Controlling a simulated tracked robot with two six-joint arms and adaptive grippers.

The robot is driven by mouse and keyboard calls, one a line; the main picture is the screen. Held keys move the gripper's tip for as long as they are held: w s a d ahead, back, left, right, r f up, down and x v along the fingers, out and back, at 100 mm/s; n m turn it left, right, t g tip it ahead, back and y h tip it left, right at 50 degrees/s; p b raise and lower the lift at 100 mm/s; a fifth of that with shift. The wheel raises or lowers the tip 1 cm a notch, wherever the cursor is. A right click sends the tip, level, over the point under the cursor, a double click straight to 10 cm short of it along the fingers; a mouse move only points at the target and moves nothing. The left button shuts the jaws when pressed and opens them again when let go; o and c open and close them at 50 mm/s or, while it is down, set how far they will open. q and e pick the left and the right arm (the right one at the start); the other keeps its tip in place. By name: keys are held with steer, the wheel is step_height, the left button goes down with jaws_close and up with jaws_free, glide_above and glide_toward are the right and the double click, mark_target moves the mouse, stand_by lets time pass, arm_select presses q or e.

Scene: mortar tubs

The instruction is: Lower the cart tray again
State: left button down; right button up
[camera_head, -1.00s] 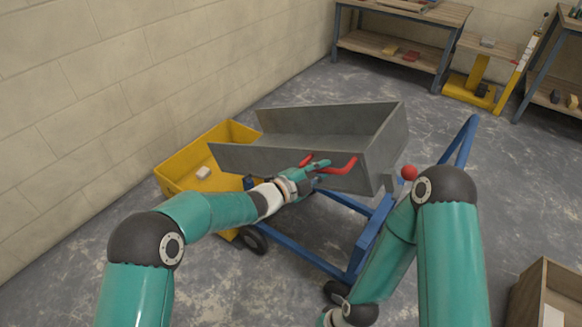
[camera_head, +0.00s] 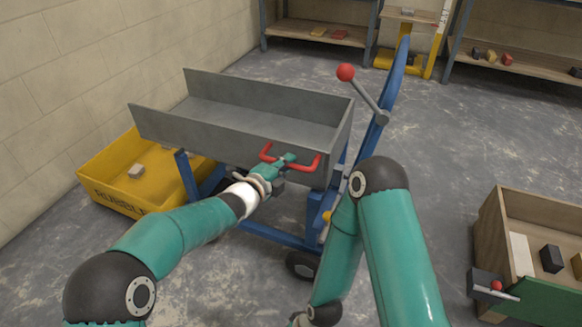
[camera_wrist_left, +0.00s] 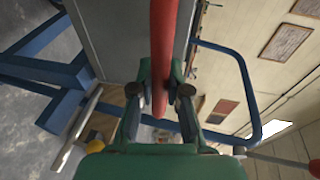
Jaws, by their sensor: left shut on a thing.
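The grey cart tray (camera_head: 235,130) sits on the blue cart frame (camera_head: 285,236) and looks about level in the head view. A red handle (camera_head: 304,164) is fixed to its near side. My left gripper (camera_head: 280,167) is shut on this handle. In the left wrist view the red handle (camera_wrist_left: 163,50) runs between the fingers of my left gripper (camera_wrist_left: 164,85), with the tray's grey wall (camera_wrist_left: 112,35) beside it. A lever with a red ball (camera_head: 346,72) stands at the cart's right end. My right gripper is out of view below the head picture.
A yellow box (camera_head: 105,172) marked RUBBLE, with a grey lump (camera_head: 136,171) inside, stands beside the cart's left end. A wooden crate (camera_head: 490,225) with blocks is at the right. Shelves stand at the back. Bare floor lies between cart and crate.

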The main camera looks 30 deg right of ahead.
arm_select(q)
steer(key=shift+a+f, duration=0.1)
steer(key=shift+f, duration=0.4)
steer(key=c, duration=1.1)
jaws_free()
steer(key=shift+s, duration=0.1)
steer(key=shift+c, duration=0.2)
steer(key=shift+r, duration=0.1)
steer(key=v, duration=1.1)
steer(key=shift+s+a, duration=0.2)
steer(key=shift+a, duration=0.1)
steer(key=shift+r, duration=0.1)
